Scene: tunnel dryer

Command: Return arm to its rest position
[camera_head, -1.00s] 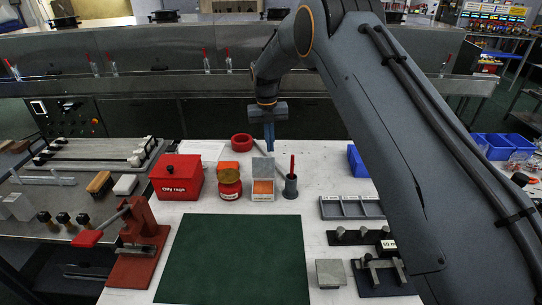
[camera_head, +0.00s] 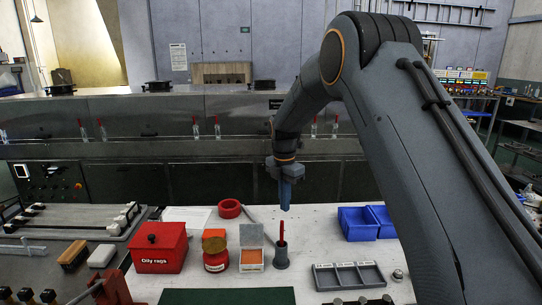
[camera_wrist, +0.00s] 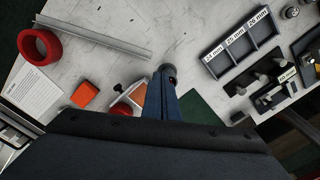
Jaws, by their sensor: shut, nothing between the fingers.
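My gripper (camera_head: 285,196) hangs fingers-down above the white worktable (camera_head: 320,222), near its back edge. Its blue fingers are together and nothing shows between them. In the head view it stands just above and behind the grey cup (camera_head: 281,257) that holds a red-handled tool. In the wrist view the shut fingers (camera_wrist: 164,85) point at the table, with part of the grey cup showing at their tips. My arm covers the right side of the head view.
Around the gripper stand a red oily-rags box (camera_head: 159,248), a red jar (camera_head: 215,252), an open grey box (camera_head: 251,250), a red tape ring (camera_head: 229,208), blue bins (camera_head: 358,224) and a grey divided tray (camera_head: 348,276). The steel dryer (camera_head: 150,129) runs along the back.

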